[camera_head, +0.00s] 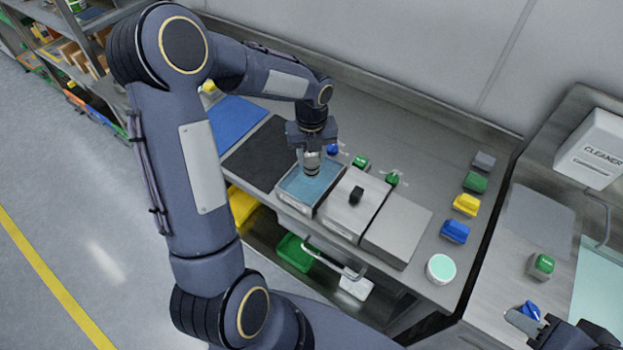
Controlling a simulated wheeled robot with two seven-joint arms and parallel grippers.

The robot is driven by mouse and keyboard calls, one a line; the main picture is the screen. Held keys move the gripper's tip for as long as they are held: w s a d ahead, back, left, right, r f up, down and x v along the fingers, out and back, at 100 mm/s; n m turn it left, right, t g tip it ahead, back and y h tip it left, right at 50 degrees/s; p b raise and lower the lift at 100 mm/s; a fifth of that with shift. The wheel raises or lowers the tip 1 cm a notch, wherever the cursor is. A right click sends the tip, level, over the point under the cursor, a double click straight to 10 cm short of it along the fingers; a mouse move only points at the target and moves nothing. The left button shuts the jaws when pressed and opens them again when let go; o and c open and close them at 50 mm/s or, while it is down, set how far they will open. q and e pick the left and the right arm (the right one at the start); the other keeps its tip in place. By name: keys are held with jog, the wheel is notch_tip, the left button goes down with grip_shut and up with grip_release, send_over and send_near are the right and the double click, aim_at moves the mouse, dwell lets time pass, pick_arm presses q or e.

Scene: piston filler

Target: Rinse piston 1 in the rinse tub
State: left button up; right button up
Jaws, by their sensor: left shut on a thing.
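My left gripper (312,150) points down over the rinse tub (285,195), an open steel tub of blue liquid set in the counter. It is shut on a small metallic piston (312,167).
A covered tub with a black knob (356,194) and a plain steel cover (398,230) stand right of the rinse tub. A black mat (255,155) lies left. Green, yellow and blue blocks (466,204) line the counter's right side, near a round white tub (441,268). A cleaner dispenser (595,150) is far right.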

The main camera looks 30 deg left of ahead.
aim_at(311, 155)
pick_arm(q)
jog(key=shift+r+p, duration=1.05)
jog(key=shift+r, duration=0.95)
